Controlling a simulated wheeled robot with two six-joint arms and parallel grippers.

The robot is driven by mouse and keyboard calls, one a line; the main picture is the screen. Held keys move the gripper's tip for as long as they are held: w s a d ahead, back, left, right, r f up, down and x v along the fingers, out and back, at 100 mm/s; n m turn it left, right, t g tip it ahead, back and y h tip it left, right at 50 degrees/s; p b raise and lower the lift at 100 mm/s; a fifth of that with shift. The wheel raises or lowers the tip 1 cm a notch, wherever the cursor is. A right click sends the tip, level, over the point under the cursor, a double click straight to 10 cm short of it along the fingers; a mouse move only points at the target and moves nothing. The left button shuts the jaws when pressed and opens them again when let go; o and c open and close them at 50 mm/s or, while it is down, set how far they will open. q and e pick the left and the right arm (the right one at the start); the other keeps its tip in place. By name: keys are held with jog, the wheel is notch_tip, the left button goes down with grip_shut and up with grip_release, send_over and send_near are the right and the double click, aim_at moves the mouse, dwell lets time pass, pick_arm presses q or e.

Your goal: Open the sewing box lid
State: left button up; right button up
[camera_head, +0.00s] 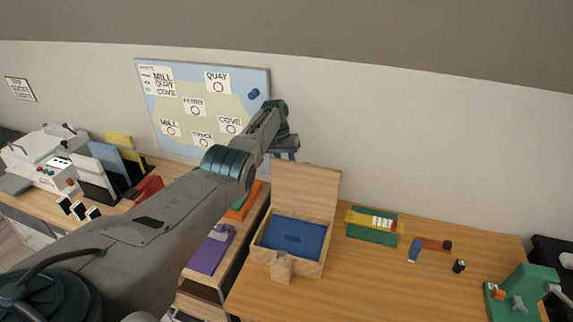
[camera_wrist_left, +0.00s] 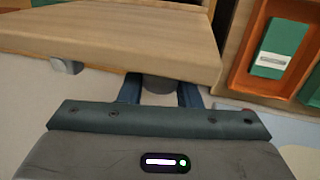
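The wooden sewing box (camera_head: 290,262) stands on the desk with its blue inside showing. Its lid (camera_head: 312,188) is raised and stands roughly upright at the back of the box. My left gripper (camera_head: 286,153) is at the upper left edge of the lid. In the left wrist view, the two blue fingers (camera_wrist_left: 160,93) are spread apart, and a wooden panel, apparently the lid (camera_wrist_left: 110,45), covers their tips. A dark rounded shape shows between the fingers; I cannot tell what it is. Whether the fingers touch the lid is unclear. My right gripper is not in view.
A pinboard map (camera_head: 195,137) hangs behind my left arm. Left of the box are a purple item (camera_head: 210,252) and an orange tray (camera_head: 242,205). Right of it lie a green-and-yellow item (camera_head: 372,228) and small objects. The desk's front middle (camera_head: 365,290) is clear.

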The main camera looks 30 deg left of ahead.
pick_arm(q)
jog(key=o, duration=0.4)
jog(key=shift+f, duration=0.1)
jog(key=b+v, duration=0.2)
jog(key=v, duration=0.8)
jog(key=shift+r+b, duration=0.3)
jog(key=shift+r, duration=0.1)
jog(key=shift+f, duration=0.1)
